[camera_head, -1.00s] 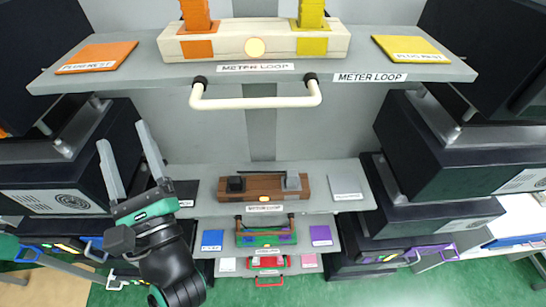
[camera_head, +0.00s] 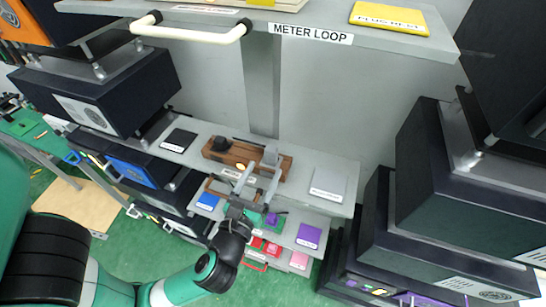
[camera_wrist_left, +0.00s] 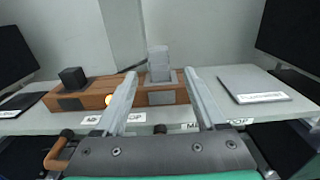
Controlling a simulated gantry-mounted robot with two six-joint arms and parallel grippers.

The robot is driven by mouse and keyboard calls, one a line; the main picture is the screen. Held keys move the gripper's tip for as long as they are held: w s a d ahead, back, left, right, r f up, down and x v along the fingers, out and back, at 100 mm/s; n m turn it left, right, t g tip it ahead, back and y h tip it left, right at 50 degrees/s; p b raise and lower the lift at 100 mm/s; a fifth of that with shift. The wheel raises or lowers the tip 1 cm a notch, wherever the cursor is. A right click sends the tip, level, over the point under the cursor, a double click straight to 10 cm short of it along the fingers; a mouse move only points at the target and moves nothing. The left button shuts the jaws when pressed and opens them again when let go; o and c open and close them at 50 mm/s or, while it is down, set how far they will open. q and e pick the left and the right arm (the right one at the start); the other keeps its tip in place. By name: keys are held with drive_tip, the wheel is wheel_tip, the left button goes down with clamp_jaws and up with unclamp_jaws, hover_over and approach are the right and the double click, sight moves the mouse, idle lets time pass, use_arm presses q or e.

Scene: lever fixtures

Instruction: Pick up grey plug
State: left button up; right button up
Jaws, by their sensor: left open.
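The grey plug (camera_wrist_left: 158,60) stands upright in a grey seat at the right end of a brown wooden block (camera_wrist_left: 98,91). In the head view the grey plug (camera_head: 270,154) sits on the same block (camera_head: 243,152) on the middle shelf. My left gripper (camera_head: 263,171) is open and empty, in front of the plug. In the left wrist view its two fingers (camera_wrist_left: 160,74) spread to either side of the plug, apart from it. The plug's lower part shows between them. My right gripper is not in view.
A black plug (camera_wrist_left: 73,77) stands at the block's left end. A grey plate (camera_head: 328,183) lies to the right and a black plate (camera_head: 179,140) to the left. The upper shelf with a white loop handle (camera_head: 190,32) overhangs. Lower shelves hold coloured plates.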

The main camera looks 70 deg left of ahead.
sight(270, 158)
use_arm(q)
drive_tip(key=x, duration=0.4)
drive_tip(key=shift+w+a+r+p, duration=0.1)
drive_tip(key=shift+w+a+p, duration=0.15)
drive_tip(key=shift+p, duration=0.1)
drive_tip(key=x, duration=0.3)
drive_tip(key=p+x, duration=0.1)
drive_tip(key=x, duration=0.1)
drive_tip(key=shift+a+r, duration=0.15)
drive_tip(key=shift+r, duration=0.1)
clamp_jaws()
